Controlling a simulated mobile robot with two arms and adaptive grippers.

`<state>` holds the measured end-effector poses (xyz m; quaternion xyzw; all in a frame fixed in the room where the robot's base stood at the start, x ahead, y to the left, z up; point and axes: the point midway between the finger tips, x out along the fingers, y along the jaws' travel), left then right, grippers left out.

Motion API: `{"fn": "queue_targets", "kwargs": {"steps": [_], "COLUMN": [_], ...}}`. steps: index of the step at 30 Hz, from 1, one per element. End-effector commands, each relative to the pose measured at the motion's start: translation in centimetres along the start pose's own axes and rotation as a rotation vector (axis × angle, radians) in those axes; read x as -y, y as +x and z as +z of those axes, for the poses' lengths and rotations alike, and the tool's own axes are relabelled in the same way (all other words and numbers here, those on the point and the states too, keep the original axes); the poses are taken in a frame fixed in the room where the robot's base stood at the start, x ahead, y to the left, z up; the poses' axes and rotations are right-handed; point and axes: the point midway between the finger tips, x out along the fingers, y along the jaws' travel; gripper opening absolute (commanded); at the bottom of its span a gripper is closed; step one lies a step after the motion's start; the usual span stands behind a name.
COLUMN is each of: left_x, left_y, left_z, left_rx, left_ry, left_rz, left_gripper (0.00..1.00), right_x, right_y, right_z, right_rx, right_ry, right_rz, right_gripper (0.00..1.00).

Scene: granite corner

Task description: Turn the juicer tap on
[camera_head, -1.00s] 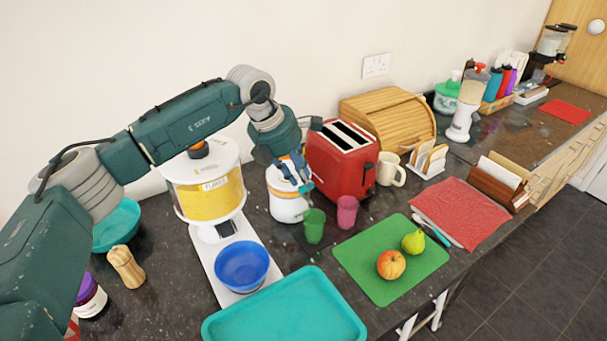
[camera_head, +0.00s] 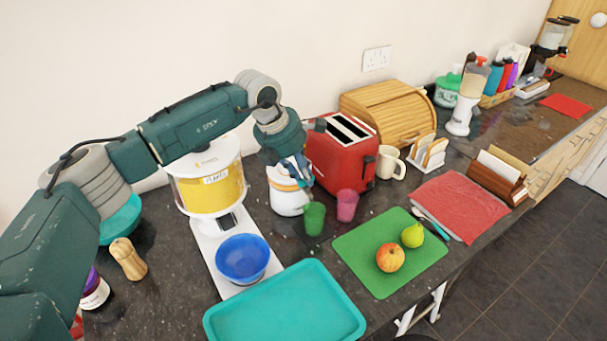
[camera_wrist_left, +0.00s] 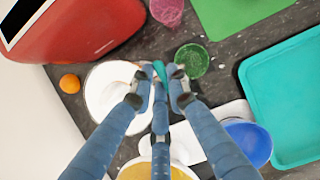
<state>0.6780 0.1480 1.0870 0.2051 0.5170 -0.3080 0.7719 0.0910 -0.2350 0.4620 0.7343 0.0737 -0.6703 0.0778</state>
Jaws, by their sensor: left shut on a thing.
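The juicer (camera_head: 285,203) is a white round-bodied dispenser with an orange band, on the dark counter left of the red toaster. In the left wrist view its white body (camera_wrist_left: 105,88) is seen from above. My left gripper (camera_head: 304,180) reaches down at the juicer's front right side. In the left wrist view its blue fingers (camera_wrist_left: 161,74) are shut around a small teal piece at the juicer's edge, which looks like the tap. The fingers hide most of it, so its angle is unclear. A green cup (camera_head: 314,218) stands just below and in front; it also shows in the wrist view (camera_wrist_left: 192,61).
The red toaster (camera_head: 340,160) stands close right of the gripper. A pink cup (camera_head: 347,205) is beside the green one. The flakes dispenser (camera_head: 210,190) with a blue bowl (camera_head: 243,260) stands left. A teal tray (camera_head: 285,310) and green board (camera_head: 385,265) lie in front.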

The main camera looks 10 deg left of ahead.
Motion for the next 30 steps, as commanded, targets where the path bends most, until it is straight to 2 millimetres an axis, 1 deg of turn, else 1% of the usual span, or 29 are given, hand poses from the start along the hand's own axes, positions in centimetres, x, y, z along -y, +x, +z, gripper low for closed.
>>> {"fn": "queue_targets", "kwargs": {"steps": [8, 21, 30], "left_x": [0.0, 0.3, 0.6], "left_y": [0.2, 0.3, 0.2], "left_z": [-0.1, -0.1, -0.1], "left_rx": [0.004, 0.007, 0.008], "left_ry": [-0.13, -0.504, -0.77], "left_rz": [0.059, 0.214, 0.323], "left_gripper": [0.0, 0.0, 0.0], "right_x": [0.1, 0.1, 0.2], "right_y": [2.4, 7.9, 11.3], "right_z": [0.2, 0.7, 1.1], "right_rx": [0.0, 0.0, 0.0], "right_ry": [0.0, 0.0, 0.0], "right_rz": [0.0, 0.0, 0.0], "right_gripper": [0.25, 0.25, 0.25]}}
